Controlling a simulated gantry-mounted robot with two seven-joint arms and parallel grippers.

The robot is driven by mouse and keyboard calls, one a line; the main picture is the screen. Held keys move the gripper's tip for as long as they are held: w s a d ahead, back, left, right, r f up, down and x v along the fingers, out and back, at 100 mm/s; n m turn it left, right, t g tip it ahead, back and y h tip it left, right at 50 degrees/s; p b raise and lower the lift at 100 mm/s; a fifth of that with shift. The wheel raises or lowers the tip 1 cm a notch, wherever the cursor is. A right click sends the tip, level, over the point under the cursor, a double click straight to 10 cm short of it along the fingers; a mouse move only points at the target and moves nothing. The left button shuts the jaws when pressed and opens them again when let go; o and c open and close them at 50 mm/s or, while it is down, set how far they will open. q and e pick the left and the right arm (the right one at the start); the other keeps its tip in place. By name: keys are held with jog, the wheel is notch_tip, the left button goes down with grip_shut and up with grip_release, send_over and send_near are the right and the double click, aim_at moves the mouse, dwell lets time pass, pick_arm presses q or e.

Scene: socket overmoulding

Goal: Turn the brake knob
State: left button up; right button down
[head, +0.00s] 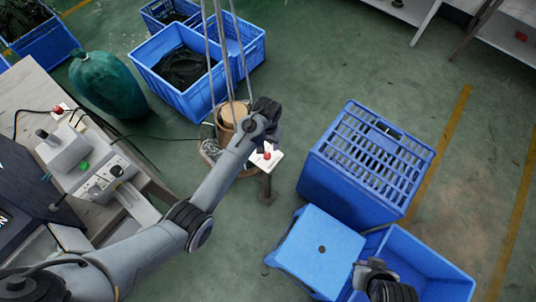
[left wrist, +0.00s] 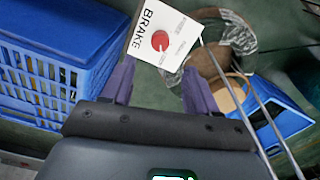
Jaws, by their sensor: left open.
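The brake knob is a red round knob (left wrist: 160,40) on a white plate (left wrist: 178,58) marked BRAKE, at the top middle of the left wrist view. In the head view the red knob (head: 267,155) shows on its white plate on a small stand, just below my left gripper (head: 266,138). My left gripper's two purple fingers (left wrist: 158,84) are open and empty. In the left wrist view the knob lies beyond the fingertips, between their lines, apart from both. The fingertips are hard to make out in the head view.
A brown cylinder (head: 232,113) with upright metal rods stands close behind the brake plate. Blue crates (head: 352,190) and a blue stool (head: 320,248) are at the right. A workbench (head: 35,88) with a control box is at the left. Green floor is open between.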

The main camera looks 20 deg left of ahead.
aim_at(267, 154)
pick_arm(q)
notch_tip(267, 154, down, 9)
jog(key=b, duration=0.3)
jog(key=shift+f, duration=0.2)
jog(key=c, duration=1)
jog(key=shift+c, duration=0.2)
